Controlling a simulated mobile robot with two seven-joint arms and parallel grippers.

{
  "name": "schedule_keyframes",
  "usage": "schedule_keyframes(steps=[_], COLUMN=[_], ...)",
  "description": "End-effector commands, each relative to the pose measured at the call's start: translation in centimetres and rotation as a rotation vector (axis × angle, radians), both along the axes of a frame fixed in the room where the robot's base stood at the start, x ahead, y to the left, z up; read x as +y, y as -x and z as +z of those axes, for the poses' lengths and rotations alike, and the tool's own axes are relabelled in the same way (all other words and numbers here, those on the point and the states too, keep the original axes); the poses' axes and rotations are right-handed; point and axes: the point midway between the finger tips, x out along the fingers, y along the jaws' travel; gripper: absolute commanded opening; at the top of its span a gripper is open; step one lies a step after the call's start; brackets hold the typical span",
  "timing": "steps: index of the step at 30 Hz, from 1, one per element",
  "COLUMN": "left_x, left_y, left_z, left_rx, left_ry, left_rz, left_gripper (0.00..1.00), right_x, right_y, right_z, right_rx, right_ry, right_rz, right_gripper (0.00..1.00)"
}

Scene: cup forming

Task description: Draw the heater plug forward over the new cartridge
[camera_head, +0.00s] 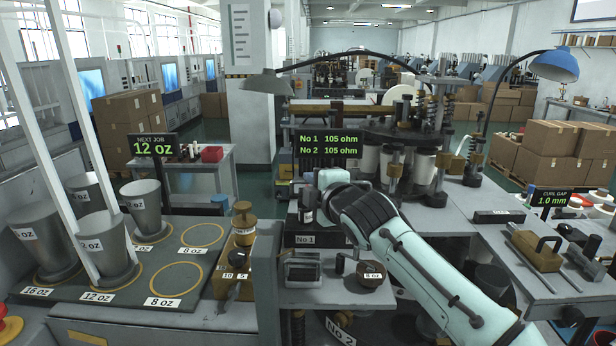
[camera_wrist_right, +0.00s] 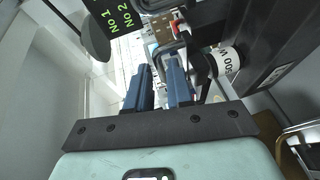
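My right arm reaches in from the lower right of the head view to the No 1 station, and its wrist hides the gripper there. In the right wrist view, my right gripper (camera_wrist_right: 160,66) shows two blue fingers with a narrow gap between them. A dark curved part with a bit of red (camera_wrist_right: 178,32) lies just beyond the fingertips. I cannot tell whether it is the heater plug, or whether the fingers touch it. A black cylinder with a white "500 W" band (camera_wrist_right: 225,62) is right of the fingers, probably the cartridge. My left gripper is out of view.
The readout sign (camera_head: 329,144) stands right behind the work spot. A desk lamp (camera_head: 268,83) hangs at its upper left. A small shelf in front holds a dark box (camera_head: 303,268) and a round dark part (camera_head: 371,272). Metal cups (camera_head: 104,245) stand at left.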

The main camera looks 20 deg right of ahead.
Motion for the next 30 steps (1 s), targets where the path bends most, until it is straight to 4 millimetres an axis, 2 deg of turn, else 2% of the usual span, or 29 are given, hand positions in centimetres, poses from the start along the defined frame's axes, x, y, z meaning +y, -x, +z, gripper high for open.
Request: schedule_keyframes(steps=[1, 6, 17, 19, 30], left_x=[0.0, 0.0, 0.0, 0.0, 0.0], left_y=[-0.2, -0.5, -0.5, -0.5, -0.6], left_z=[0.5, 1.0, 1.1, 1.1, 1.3], left_rx=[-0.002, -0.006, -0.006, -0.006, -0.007], left_ry=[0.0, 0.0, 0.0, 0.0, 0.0], left_rz=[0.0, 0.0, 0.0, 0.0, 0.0], left_gripper=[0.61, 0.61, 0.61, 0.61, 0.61], right_x=[-0.1, -0.1, -0.2, -0.1, 0.0], right_y=[-0.9, -2.5, -3.0, -3.0, -2.8], right_z=[0.0, -0.3, -0.5, -0.5, -0.5], right_rx=[0.001, 0.0, 0.0, 0.0, 0.0], right_ry=[0.0, 0.0, 0.0, 0.0, 0.0], right_rz=[-0.001, -0.001, 0.0, 0.0, 0.0], right_gripper=[0.21, 0.21, 0.21, 0.02, 0.0])
